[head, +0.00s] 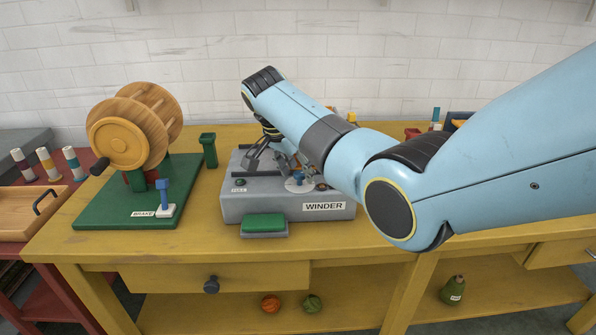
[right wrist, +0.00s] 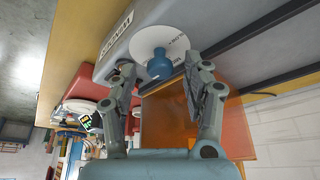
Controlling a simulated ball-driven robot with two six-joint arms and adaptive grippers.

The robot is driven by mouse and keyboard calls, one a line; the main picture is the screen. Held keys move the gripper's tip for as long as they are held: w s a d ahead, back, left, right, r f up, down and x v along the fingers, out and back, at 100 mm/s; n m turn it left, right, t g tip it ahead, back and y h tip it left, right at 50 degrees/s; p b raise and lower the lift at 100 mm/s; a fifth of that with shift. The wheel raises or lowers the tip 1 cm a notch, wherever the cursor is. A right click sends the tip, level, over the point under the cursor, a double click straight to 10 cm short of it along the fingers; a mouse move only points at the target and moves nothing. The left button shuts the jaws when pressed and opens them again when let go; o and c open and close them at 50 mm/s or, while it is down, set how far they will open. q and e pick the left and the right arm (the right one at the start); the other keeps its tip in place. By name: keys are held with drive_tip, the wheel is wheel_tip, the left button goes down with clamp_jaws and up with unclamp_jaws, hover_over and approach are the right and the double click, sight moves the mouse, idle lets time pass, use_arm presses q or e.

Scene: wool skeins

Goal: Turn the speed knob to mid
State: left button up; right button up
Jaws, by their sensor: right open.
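The grey winder (head: 265,205) stands on the yellow bench and is labelled WINDER. Its blue speed knob (head: 298,178) sits on a white round dial (head: 293,188) on the top, partly behind my right arm. In the right wrist view the blue knob (right wrist: 159,67) is in front of the white dial (right wrist: 150,42), between the fingertips. My right gripper (head: 266,163) is over the winder's top; its open fingers (right wrist: 157,72) are either side of the knob, with no clear contact. The dial's lettering and knob's setting are too small to read. My left gripper is not in view.
A green pad (head: 263,223) is at the winder's front. Left of it is a green board (head: 110,211) with a wooden reel (head: 125,135) and a blue brake lever (head: 164,196). A green cup (head: 208,150) stands behind. An orange translucent panel (right wrist: 165,120) shows in the wrist view.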

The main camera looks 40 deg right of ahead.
drive_tip(key=shift+d+f, duration=0.1)
drive_tip(key=shift+f, duration=0.15)
